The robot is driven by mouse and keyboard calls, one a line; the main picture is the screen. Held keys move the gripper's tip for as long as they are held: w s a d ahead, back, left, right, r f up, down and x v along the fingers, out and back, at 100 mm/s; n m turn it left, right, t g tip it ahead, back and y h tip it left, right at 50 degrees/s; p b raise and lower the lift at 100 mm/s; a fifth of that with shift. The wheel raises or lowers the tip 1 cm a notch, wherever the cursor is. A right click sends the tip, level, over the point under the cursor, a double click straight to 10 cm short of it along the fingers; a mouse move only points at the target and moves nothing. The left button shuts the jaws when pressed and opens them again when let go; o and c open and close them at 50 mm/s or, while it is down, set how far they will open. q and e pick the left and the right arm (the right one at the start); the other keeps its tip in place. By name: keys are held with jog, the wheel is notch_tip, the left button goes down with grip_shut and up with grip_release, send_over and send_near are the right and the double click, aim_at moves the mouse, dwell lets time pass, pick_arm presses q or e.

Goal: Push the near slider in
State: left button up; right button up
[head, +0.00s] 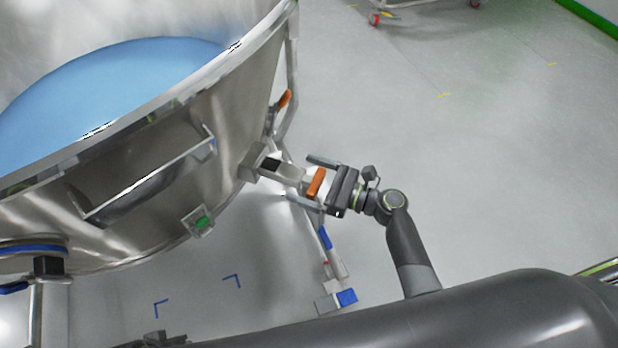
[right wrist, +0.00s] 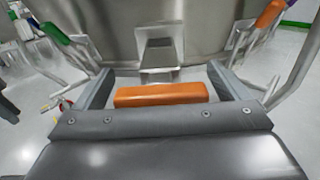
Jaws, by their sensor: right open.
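The near slider (head: 288,172) is a pale metal bar that sticks out from a block on the vessel's side. It ends in an orange handle (head: 316,182), which also shows in the right wrist view (right wrist: 162,95). My right gripper (head: 298,177) is open, with one finger on each side of the handle. In the right wrist view the fingers (right wrist: 160,70) stand apart, with gaps between them and the handle. The handle lies close to the gripper's palm; I cannot tell whether they touch.
The large steel vessel (head: 170,130) with blue contents (head: 110,85) fills the left. A second orange handle (head: 285,98) and a green-marked bracket (head: 202,222) are on its side. A leg with blue parts (head: 325,238) stands below the slider.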

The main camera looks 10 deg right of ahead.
aim_at(297, 176)
jog(key=shift+c, duration=0.4)
jog(key=c, duration=1.3)
jog(key=x, duration=0.5)
jog(key=shift+d, duration=0.1)
jog(key=o, duration=1.4)
jog(key=shift+s+d, duration=0.1)
jog(key=p+v, duration=0.1)
jog(key=v, duration=1.6)
jog(key=shift+s, duration=0.1)
